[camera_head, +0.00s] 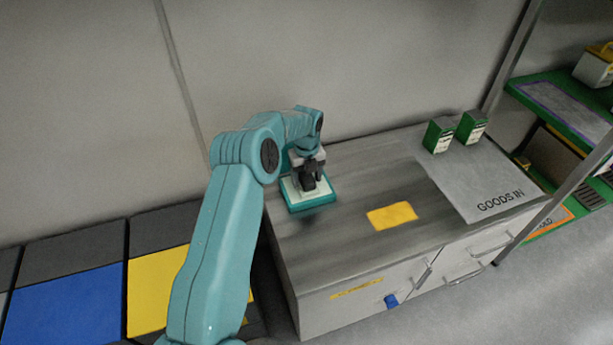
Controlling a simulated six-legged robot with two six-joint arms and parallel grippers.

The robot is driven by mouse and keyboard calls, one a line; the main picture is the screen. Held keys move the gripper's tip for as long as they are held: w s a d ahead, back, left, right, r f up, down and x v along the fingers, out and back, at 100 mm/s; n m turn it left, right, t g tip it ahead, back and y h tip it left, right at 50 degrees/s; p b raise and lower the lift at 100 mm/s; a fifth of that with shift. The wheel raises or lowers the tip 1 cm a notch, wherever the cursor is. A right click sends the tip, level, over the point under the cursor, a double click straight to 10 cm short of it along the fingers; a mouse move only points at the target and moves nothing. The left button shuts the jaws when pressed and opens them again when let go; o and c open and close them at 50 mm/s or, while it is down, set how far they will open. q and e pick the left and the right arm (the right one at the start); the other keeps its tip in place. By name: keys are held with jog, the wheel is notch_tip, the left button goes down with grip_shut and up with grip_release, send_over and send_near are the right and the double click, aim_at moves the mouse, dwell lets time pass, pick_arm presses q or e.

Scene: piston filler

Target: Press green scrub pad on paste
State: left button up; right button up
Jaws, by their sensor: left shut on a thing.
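The green scrub pad (309,205) is a teal-green square block with a pale top, in the head view near the left end of the counter. My left gripper (311,184) is shut on it from above. The pad is roughly level, and a dark shadow lies below its front edge. I cannot tell for sure whether it touches the counter. I cannot make out any paste; the pad may hide it. My right gripper is not in view.
A flat yellow patch (392,215) lies on the wooden counter (345,250), right of the pad. Two green boxes (438,136) (471,127) stand at the back of the grey "GOODS IN" area (480,185). A shelf rack (560,100) stands at right. The counter's front strip is clear.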

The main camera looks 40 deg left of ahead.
aim_at(307, 176)
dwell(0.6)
pick_arm(q)
jog(key=shift+r+p, duration=2.3)
jog(key=shift+r, duration=1.25)
jog(key=shift+f, duration=0.1)
